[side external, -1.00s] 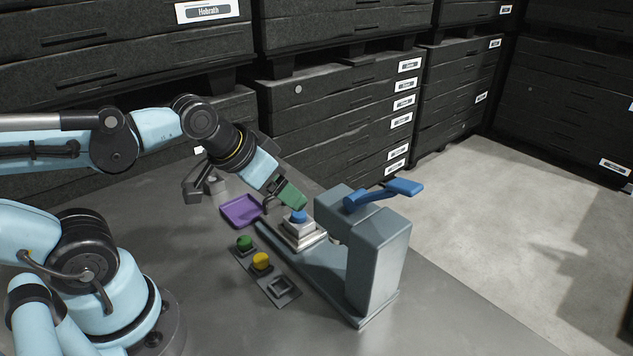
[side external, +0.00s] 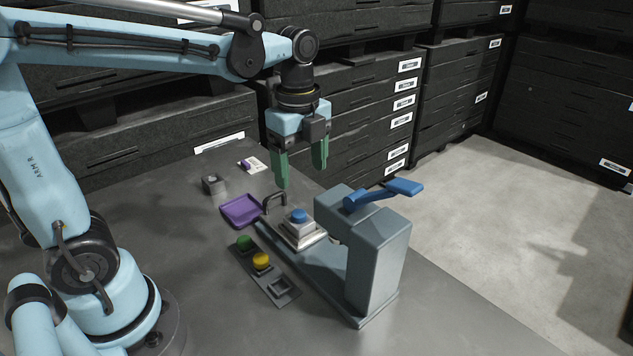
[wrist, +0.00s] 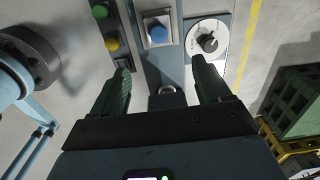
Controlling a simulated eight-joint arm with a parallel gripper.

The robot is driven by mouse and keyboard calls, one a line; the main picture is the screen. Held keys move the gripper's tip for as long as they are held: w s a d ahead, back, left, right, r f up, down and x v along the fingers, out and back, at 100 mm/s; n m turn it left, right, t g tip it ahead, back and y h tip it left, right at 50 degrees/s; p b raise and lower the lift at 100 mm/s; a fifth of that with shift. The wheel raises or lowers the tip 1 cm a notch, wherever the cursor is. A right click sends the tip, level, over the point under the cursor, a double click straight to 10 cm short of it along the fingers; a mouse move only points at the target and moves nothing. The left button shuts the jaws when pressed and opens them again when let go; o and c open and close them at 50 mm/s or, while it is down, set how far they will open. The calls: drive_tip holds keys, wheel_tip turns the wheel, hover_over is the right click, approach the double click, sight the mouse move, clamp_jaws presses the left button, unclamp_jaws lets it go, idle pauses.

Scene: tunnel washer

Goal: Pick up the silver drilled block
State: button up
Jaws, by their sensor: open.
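A small grey block (side external: 213,184) with a dark opening in its top stands at the back of the table, and it looks like the silver drilled block. A pale metal block (side external: 302,230) with a blue button-like top sits on the press base. It also shows in the wrist view (wrist: 158,30). My gripper (side external: 302,177) points down with its green fingers apart and empty. It is above the back of the press base, to the right of the grey block and higher than it. In the wrist view the open fingers (wrist: 161,68) frame a round grey part.
The grey press (side external: 378,260) with a blue lever (side external: 385,193) stands at right. A purple tray (side external: 240,211), a dark arched handle (side external: 275,200) and a rack (side external: 284,292) with green and yellow buttons lie nearby. Black crates (side external: 340,110) line the back. The front table is clear.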

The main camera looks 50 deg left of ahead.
sight(301, 215)
drive_tip(key=shift+a+f, duration=0.2)
drive_tip(key=shift+f, duration=5.85)
drive_tip(key=shift+c, duration=0.2)
drive_tip(key=c, duration=1.2)
